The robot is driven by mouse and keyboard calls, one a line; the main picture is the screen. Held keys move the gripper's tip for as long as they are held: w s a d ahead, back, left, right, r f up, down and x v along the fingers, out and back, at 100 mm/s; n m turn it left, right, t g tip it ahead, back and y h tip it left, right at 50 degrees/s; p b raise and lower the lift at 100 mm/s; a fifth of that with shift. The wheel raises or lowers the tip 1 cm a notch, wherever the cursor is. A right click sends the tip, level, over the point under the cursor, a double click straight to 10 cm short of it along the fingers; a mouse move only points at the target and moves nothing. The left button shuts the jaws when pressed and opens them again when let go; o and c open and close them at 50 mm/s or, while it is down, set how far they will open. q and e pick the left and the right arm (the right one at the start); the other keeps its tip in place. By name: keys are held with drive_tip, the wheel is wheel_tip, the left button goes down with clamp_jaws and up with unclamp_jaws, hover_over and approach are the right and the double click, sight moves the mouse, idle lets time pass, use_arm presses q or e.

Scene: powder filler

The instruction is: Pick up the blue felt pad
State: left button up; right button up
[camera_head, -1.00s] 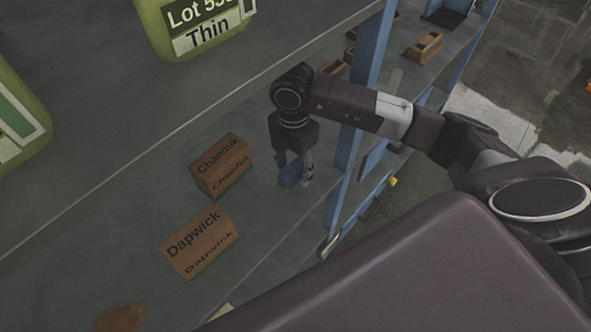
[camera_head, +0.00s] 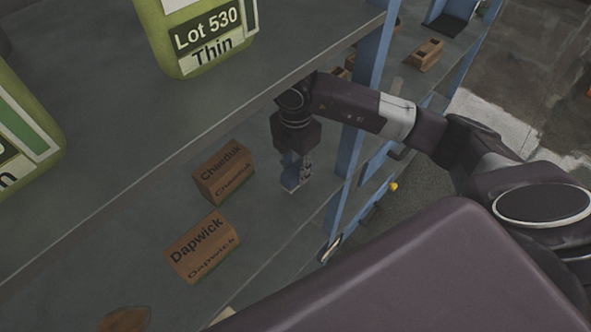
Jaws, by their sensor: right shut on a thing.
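The blue felt pad (camera_head: 289,183) is a small blue piece at the tip of my right gripper (camera_head: 297,180). The gripper points down over the lower shelf, right of the box labelled Chaeduk, and is shut on the pad. The fingers cover part of the pad. I cannot tell for sure whether the pad's lower end still touches the shelf. My left gripper is not in view.
Two brown blocks, Chaeduk (camera_head: 224,173) and Dapwick (camera_head: 203,247), stand on the lower shelf (camera_head: 110,235). A blue upright (camera_head: 350,150) stands close right of my gripper. The upper shelf (camera_head: 250,75) holds green containers (camera_head: 195,35). Bare shelf lies between the blocks and the gripper.

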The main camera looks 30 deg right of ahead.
drive_tip(key=s+d, duration=0.1)
drive_tip(key=s, duration=0.1)
drive_tip(key=s+d, duration=0.1)
drive_tip(key=s, duration=0.2)
drive_tip(key=s+d, duration=0.1)
drive_tip(key=s, duration=0.2)
drive_tip(key=shift+s+r, duration=0.1)
drive_tip(key=shift+r, duration=0.3)
use_arm(q)
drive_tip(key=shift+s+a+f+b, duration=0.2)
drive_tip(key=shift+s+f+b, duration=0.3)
drive_tip(key=shift+b, duration=0.4)
use_arm(e)
drive_tip(key=s+d, duration=0.3)
drive_tip(key=s, duration=0.5)
drive_tip(key=shift+s, duration=0.4)
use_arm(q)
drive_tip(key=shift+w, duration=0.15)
use_arm(e)
drive_tip(key=shift+r, duration=0.1)
